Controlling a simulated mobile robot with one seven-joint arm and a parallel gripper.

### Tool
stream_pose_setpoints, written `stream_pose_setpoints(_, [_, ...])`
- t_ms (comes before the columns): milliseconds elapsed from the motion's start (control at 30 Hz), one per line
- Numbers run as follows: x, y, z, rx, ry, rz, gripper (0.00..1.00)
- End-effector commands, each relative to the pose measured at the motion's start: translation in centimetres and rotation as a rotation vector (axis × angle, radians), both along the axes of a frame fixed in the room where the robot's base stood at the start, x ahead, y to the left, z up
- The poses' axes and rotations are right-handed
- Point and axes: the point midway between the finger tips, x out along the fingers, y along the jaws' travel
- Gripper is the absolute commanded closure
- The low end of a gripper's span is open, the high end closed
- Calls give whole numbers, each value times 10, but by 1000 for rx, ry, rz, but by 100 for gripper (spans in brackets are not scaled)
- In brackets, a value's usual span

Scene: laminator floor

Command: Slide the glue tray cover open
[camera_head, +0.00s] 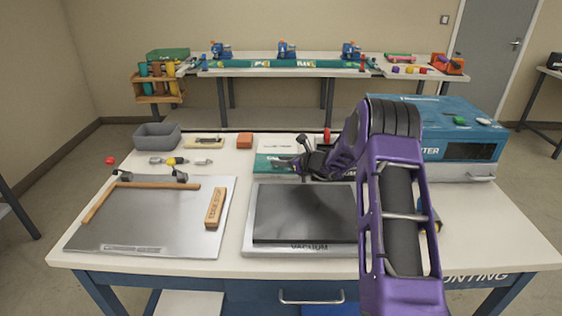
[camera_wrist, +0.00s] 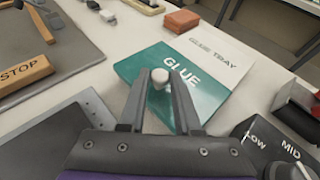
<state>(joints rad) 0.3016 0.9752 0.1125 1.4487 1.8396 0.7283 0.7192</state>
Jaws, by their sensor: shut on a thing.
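The glue tray cover (camera_wrist: 207,101) is a flat teal panel marked "GLUE" in the wrist view. It also shows in the head view (camera_head: 262,164), partly hidden by my gripper. A pale knob (camera_wrist: 159,78) stands up from it. My gripper (camera_wrist: 161,75) is shut on this knob, one finger on each side. A white panel marked "GLUE TRAY" (camera_wrist: 215,46) lies directly behind the cover, and it shows in the head view too (camera_head: 278,145). In the head view my gripper (camera_head: 286,163) reaches in from the right, low over the cover.
A vacuum plate (camera_head: 305,215) lies in front of the cover. A steel board with a wooden stop block (camera_head: 215,208) is at left. An orange-brown block (camera_wrist: 182,21) sits near the white panel. A control box marked "LOW" and "MID" (camera_wrist: 262,140) and the blue laminator (camera_head: 445,130) stand at right.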

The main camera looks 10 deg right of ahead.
Motion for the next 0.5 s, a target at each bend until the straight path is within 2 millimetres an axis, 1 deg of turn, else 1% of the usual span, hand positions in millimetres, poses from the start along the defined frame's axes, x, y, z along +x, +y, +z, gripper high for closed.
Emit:
stream_pose_setpoints(67, [1, 0, 0, 0, 0, 0, 100])
stream_pose_setpoints(167, [8, -1, 0, -1, -2, 2, 100])
stream_pose_setpoints(500, [57, -11, 0, 1, -3, 1, 100])
